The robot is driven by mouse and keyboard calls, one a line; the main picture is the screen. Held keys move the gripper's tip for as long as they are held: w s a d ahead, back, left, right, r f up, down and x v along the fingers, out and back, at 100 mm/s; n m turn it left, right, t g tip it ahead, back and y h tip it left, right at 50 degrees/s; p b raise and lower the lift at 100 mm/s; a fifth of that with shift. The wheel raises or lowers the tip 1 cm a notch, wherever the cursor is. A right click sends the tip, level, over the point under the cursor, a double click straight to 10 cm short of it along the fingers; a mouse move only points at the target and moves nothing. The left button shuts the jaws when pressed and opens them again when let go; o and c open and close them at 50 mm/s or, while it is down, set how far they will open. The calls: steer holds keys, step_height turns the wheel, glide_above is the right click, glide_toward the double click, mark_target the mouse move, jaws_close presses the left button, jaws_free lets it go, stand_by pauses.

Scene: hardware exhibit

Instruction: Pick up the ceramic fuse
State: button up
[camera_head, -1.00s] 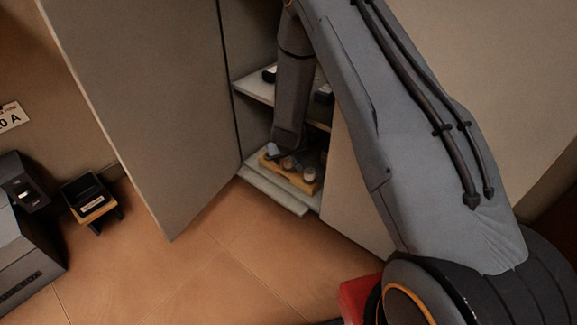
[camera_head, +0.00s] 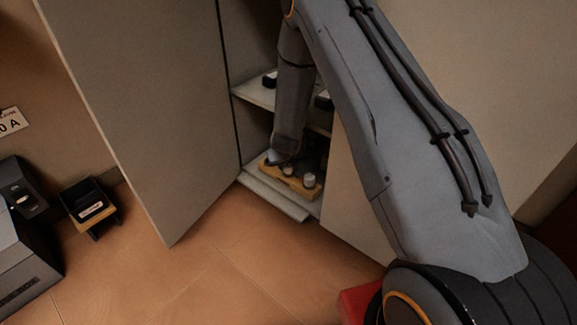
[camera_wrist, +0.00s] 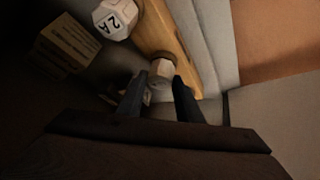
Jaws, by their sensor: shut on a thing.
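A wooden fuse board (camera_head: 297,186) sits on the cabinet's lower shelf with pale ceramic fuses on it. In the wrist view, the board (camera_wrist: 176,33) runs up from the middle. A pale fuse (camera_wrist: 161,69) is between the tips of my gripper (camera_wrist: 160,82), which is shut on it. No marking shows on this fuse, and its lower part is hard to make out.
An open cabinet door (camera_head: 150,110) stands to the left, and an upper shelf (camera_head: 255,94) is above the board. A slatted wooden block (camera_wrist: 68,45) lies beside it in shadow.

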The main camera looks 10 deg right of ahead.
mark_target(288, 166)
steer(key=shift+r, duration=0.35)
jaws_close()
step_height(288, 166, up, 3)
steer(key=shift+f+p, duration=0.1)
steer(key=shift+p, duration=1.1)
steer(key=s+a+p, duration=0.2)
steer(key=s, duration=0.6)
steer(key=s+a+p, duration=0.2)
steer(key=s+p, duration=0.1)
steer(key=s, duration=0.6)
steer(key=shift+s+a, duration=0.25)
steer(key=shift+a, duration=0.05)
